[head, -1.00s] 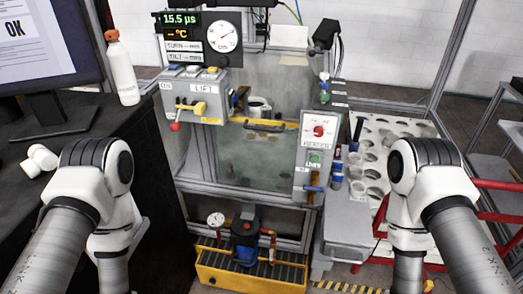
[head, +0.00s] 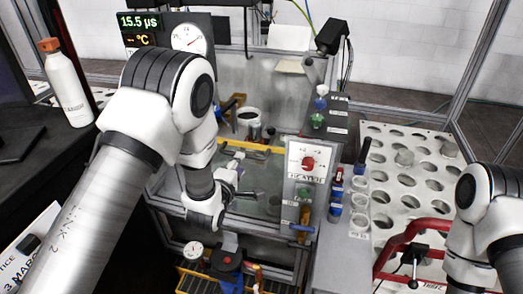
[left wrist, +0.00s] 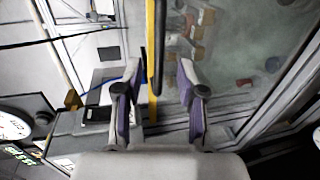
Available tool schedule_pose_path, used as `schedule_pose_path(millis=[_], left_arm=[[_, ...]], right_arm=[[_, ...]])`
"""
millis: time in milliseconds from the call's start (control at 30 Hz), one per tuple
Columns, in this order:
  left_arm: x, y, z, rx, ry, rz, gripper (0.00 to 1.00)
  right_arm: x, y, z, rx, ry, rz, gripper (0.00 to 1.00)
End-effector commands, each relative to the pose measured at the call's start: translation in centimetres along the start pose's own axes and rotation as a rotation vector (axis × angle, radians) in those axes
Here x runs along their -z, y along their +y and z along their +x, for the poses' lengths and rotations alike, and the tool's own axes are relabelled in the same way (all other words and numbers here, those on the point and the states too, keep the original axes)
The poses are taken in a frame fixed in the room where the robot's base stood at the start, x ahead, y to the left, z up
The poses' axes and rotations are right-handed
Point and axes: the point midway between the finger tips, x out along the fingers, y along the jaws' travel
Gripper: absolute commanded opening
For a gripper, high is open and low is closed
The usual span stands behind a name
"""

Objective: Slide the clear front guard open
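The clear front guard (head: 268,205) is a see-through panel on the front of the machine, with a yellow strip (head: 262,150) along its top. In the left wrist view the yellow strip (left wrist: 152,105) and the dark handle bar (left wrist: 157,45) run between my spread fingers. My left gripper (head: 244,177) is in front of the guard, below the yellow strip, and also shows in the left wrist view (left wrist: 156,80). It is open and empty; contact with the handle cannot be told. My left arm hides the left of the guard. My right gripper is out of view.
The heater panel (head: 309,168) stands just right of the guard. A white rack with round holes (head: 405,180) and a red frame (head: 400,240) are further right. A white bottle (head: 68,88) stands on the dark desk at left.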

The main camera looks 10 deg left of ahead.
Motion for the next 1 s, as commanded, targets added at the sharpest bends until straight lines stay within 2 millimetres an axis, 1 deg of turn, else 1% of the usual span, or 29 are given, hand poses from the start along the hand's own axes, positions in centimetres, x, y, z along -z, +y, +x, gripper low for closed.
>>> schedule_pose_path(millis=[67,167,300,400,533,700,733,767,800,833,1000], left_arm=[[0.1,0.2,0.7,0.0,0.001,-0.001,0.39],[0.1,0.3,2.4,0.0,0.001,0.0,0.39],[0.1,0.2,5.2,0.002,0.001,-0.001,0.39],[0.1,0.1,6.6,0.003,0.001,0.0,0.39],[0.1,0.0,7.5,0.003,0.002,0.001,0.39],[0.1,-0.1,7.5,0.004,0.002,0.001,0.39],[0.1,-0.1,7.5,0.005,0.001,0.001,0.36],[0.1,-0.1,7.5,0.005,0.002,0.001,0.25],[0.1,-0.1,7.5,0.005,0.001,0.001,0.11],[0.1,-0.1,7.5,0.005,0.001,0.001,0.0],[0.1,-0.1,7.5,0.004,0.001,0.001,0.0]], right_arm=[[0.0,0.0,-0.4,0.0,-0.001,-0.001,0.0],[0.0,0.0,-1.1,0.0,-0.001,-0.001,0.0],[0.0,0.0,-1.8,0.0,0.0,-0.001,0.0],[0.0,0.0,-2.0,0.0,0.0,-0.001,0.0],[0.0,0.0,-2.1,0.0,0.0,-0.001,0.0],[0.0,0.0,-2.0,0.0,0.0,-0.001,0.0],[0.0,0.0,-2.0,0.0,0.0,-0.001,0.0],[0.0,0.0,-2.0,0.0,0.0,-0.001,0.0],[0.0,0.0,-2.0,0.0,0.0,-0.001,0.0],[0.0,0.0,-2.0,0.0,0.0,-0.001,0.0],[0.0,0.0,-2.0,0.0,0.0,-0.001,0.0]])
